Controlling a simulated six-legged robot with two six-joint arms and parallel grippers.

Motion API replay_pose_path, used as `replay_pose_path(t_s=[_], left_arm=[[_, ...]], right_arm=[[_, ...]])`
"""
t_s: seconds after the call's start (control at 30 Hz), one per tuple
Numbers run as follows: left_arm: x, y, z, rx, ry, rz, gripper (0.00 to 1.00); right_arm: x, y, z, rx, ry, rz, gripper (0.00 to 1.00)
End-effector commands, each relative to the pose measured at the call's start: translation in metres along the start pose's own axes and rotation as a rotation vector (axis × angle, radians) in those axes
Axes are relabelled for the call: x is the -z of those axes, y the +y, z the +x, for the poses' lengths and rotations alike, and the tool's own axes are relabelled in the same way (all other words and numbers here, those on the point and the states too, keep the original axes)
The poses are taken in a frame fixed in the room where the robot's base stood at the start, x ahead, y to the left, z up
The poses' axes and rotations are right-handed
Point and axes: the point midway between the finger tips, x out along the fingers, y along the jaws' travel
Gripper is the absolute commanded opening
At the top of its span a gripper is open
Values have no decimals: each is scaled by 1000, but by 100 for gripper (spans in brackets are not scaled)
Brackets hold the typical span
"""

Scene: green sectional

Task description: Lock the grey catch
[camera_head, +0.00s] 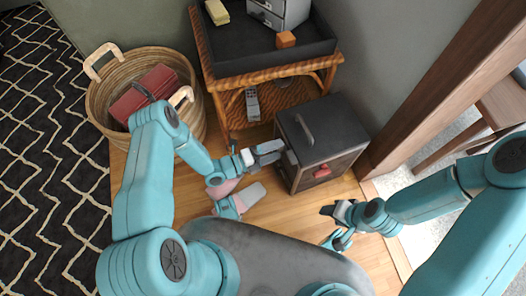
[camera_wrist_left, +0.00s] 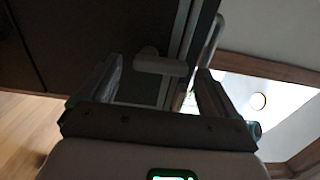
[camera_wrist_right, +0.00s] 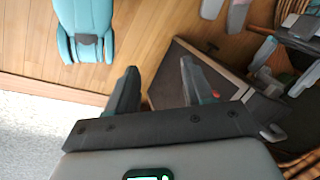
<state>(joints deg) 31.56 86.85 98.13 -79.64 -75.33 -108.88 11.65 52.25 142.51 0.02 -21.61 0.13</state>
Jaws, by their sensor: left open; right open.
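A dark box (camera_head: 325,130) with a handle on its lid stands on the wooden floor. In the left wrist view, a small grey catch (camera_wrist_left: 165,65) sticks out from the dark box by a seam. My left gripper (camera_head: 272,153) is open at the box's left side. In its wrist view, the left gripper's fingers (camera_wrist_left: 155,85) stand either side of the catch, with gaps; contact is not visible. My right gripper (camera_head: 335,227) is open and empty in front of the box. The box also shows in the right wrist view (camera_wrist_right: 180,70).
A red piece (camera_head: 322,171) sits on the box's front. Behind stands a wicker side table with a black tray (camera_head: 245,65) and a remote (camera_head: 252,104) below. A basket (camera_head: 105,95) stands at the left. Slippers (camera_head: 250,196) lie near my left gripper. A wooden frame (camera_head: 440,80) rises at the right.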

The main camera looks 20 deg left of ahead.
Motion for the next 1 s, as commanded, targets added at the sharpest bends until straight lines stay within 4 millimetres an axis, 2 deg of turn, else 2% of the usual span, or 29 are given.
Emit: replay_pose_path(t_s=[0.17, 0.27, 0.7, 0.83, 1.0], left_arm=[[0, -1, -4, 0, -1, -1, 92], [-1, -2, -18, -1, -4, -2, 92], [-2, -2, -128, -2, -7, 1, 92], [-1, -1, -150, -1, -4, 0, 92], [0, 0, -162, -1, -1, 1, 92]], right_arm=[[0, -1, -2, 0, -2, 0, 51], [-3, -2, -6, 0, -10, 2, 51], [-12, -10, -26, -1, -43, 1, 51], [-13, -11, -28, 0, -44, -1, 51], [-13, -12, -28, 0, -45, -2, 51]])
